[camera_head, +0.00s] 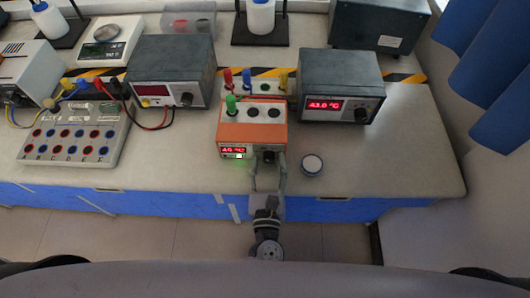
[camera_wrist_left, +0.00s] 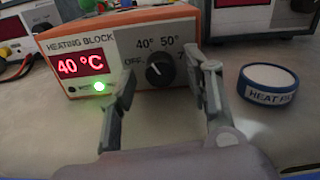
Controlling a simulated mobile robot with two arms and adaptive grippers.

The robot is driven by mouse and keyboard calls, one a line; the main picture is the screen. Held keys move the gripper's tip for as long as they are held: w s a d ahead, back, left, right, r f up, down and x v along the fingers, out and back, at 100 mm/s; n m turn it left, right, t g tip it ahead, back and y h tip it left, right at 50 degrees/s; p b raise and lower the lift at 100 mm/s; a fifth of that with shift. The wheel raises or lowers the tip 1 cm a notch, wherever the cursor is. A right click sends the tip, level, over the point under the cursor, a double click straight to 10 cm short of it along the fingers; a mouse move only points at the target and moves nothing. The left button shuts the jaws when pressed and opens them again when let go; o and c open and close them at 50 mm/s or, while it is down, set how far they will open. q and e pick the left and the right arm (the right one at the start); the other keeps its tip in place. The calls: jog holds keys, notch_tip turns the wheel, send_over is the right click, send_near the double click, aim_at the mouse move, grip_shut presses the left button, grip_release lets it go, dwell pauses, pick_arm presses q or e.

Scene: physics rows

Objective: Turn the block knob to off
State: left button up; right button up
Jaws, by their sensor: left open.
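The orange heating block (camera_head: 236,132) stands at the bench's front edge, with several tubes or holes in its top. In the left wrist view, its grey front panel carries a round black knob (camera_wrist_left: 159,71) with OFF at its left and 40° and 50° above. A small light mark shows on the knob's upper left. The red display (camera_wrist_left: 81,65) reads 40 °C, with a green light below. My left gripper (camera_head: 267,164) is open in front of the panel; in the wrist view its fingers (camera_wrist_left: 169,74) stand either side of the knob, with no clear contact. My right gripper is out of view.
A round blue-rimmed pad (camera_head: 312,165), its label partly reading HEAT, lies right of the block. A dark unit reading 43.0 °C (camera_head: 341,85) stands behind right. A power supply (camera_head: 171,70) and a terminal box (camera_head: 76,135) with cables stand left. Bench front right is clear.

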pick_arm(q)
jog(key=shift+s+r, duration=0.1)
jog(key=shift+c, duration=0.2)
grip_shut()
dwell(0.4)
